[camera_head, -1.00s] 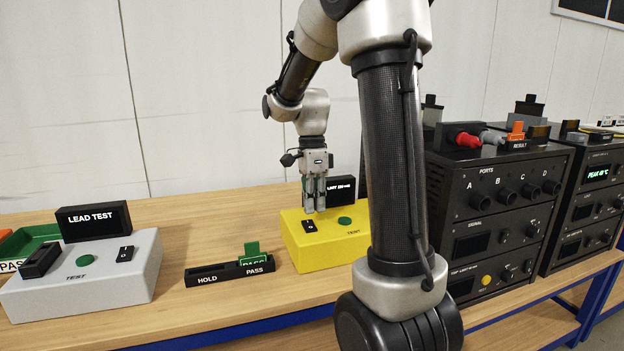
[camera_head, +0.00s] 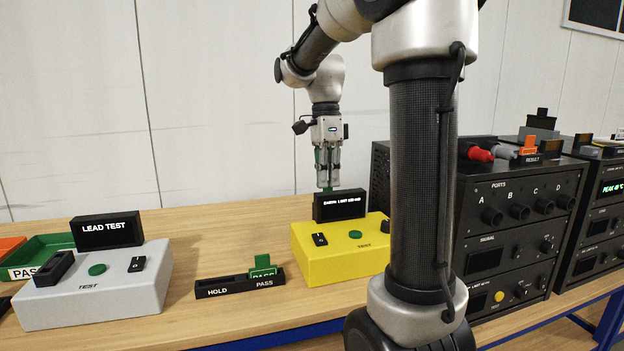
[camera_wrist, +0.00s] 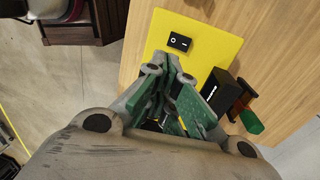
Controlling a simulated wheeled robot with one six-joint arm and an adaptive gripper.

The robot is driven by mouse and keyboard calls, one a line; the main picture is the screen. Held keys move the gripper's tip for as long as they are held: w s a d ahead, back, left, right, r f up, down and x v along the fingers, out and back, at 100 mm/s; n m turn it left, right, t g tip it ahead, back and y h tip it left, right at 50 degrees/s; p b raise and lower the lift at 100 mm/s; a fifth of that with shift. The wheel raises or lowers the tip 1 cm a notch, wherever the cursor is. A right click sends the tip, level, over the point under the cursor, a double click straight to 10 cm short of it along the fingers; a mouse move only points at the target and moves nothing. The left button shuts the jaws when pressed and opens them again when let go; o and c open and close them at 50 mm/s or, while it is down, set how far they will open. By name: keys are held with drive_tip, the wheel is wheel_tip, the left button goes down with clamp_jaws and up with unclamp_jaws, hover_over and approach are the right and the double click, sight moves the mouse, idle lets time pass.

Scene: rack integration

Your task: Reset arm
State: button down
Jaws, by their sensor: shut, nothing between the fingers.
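My gripper (camera_head: 328,186) hangs pointing down, just above or behind the black display (camera_head: 340,206) of the yellow test box (camera_head: 345,262). Its fingers are together with nothing between them. In the wrist view the green-padded fingers (camera_wrist: 170,112) lie over the yellow box (camera_wrist: 205,43), hiding part of it. The box's black rocker switch (camera_wrist: 180,42) shows beyond the fingers. The gripper appears clear of the box, though the exact gap cannot be told.
Left of the yellow box are a HOLD/PASS holder (camera_head: 225,288) with a green PASS tag (camera_head: 263,268) and a grey LEAD TEST box (camera_head: 95,290). Black instrument racks (camera_head: 515,230) stand at right.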

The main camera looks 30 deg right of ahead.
drive_tip(key=s+a+f+n+t, duration=0.2)
drive_tip(key=s+a+n+t, duration=0.1)
drive_tip(key=s+n, duration=0.5)
drive_tip(key=s+a+f+n+t, duration=0.2)
drive_tip(key=s+n, duration=0.5)
drive_tip(key=n, duration=0.6)
drive_tip(key=shift+s+a+t, duration=0.4)
drive_tip(key=shift+a+t, duration=0.1)
drive_tip(key=shift+a, duration=0.1)
drive_tip(key=shift+f, duration=0.1)
